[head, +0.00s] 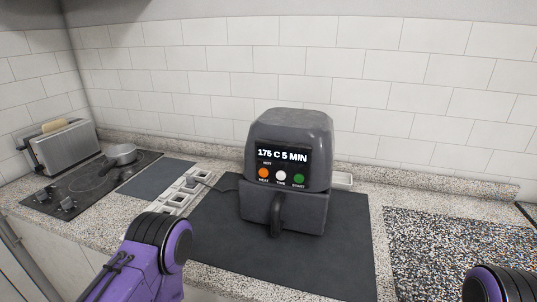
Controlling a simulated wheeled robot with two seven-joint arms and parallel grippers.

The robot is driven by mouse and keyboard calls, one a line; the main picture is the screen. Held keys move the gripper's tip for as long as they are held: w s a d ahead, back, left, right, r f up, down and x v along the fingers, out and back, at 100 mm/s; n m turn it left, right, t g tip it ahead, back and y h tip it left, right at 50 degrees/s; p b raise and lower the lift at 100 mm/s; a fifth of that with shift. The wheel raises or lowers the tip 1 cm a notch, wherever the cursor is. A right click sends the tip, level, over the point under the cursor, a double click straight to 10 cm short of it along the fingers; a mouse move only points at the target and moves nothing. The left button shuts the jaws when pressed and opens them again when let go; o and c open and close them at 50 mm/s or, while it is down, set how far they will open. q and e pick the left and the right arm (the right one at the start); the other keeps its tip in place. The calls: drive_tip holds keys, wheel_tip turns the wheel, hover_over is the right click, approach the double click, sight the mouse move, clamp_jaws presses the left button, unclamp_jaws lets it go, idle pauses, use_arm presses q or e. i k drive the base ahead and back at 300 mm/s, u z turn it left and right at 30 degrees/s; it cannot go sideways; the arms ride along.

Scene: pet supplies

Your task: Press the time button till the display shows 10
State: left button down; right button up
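A dark grey air fryer (290,120) stands on a dark mat (330,264) on the counter. Its black display (283,156) reads "175 C 5 MIN". Below the text are an orange button (263,173), a white button (281,175) labelled TIME, and a green button (299,178) labelled START. The drawer handle (276,215) points toward me. Purple and black parts of my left arm show at lower left and of my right arm at lower right. Both arms are low and apart from the fryer. Neither gripper's fingers are in view.
A toaster (65,148) and a hob (90,182) with a small pot (120,154) stand at the left. A speckled mat (455,245) covers the right counter. The dark mat before the fryer is clear.

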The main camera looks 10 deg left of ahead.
sight(280, 176)
drive_tip(key=z, duration=1.4)
drive_tip(key=k, duration=0.8)
drive_tip(key=u, duration=1.25)
drive_tip(key=i, duration=0.5)
drive_tip(key=u, duration=0.05)
